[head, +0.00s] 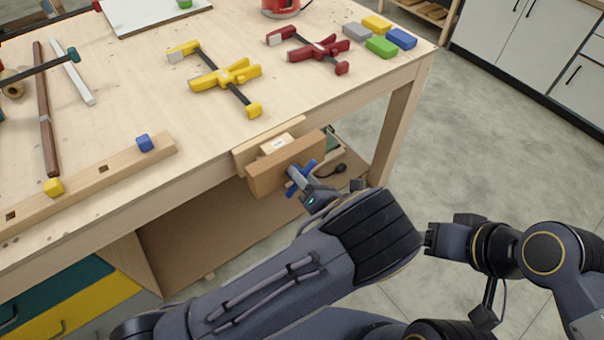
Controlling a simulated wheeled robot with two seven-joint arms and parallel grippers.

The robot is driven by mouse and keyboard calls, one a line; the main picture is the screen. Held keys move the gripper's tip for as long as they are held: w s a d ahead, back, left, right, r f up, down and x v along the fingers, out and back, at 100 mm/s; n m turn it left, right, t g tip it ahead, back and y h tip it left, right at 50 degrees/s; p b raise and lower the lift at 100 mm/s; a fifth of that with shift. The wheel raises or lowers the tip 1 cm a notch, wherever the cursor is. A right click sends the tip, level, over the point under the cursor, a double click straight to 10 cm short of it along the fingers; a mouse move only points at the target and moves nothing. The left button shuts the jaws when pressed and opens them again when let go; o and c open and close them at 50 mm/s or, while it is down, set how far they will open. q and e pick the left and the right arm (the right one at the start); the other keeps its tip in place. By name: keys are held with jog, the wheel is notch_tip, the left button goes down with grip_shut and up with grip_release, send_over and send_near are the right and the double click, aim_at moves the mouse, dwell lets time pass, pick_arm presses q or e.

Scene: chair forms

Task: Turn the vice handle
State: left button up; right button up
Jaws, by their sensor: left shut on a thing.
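The vice (272,178) is mounted on the front edge of the workbench, with a brown wooden front jaw and blue metal parts at its middle. A pale wooden block (276,145) with a small label sits between the jaw and the bench. The vice handle (337,170) is a dark bar with a round black knob, sticking out to the right of the jaw. My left gripper (298,178) is in front of the jaw, shut on the handle; the grip is partly hidden. My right gripper (430,239) is apart, over the floor to the right; its opening is unclear.
The workbench (135,105) holds a yellow clamp (226,76), a red clamp (317,47), coloured blocks (381,46) and a long wooden bar (100,185). A lower shelf (210,235) lies below the vice. The floor on the right is clear.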

pick_arm(q)
jog(key=shift+s+d+f, duration=0.1)
jog(key=shift+f, duration=0.05)
jog(key=o, duration=1)
jog(key=b+v, duration=0.1)
jog(key=v, duration=0.7)
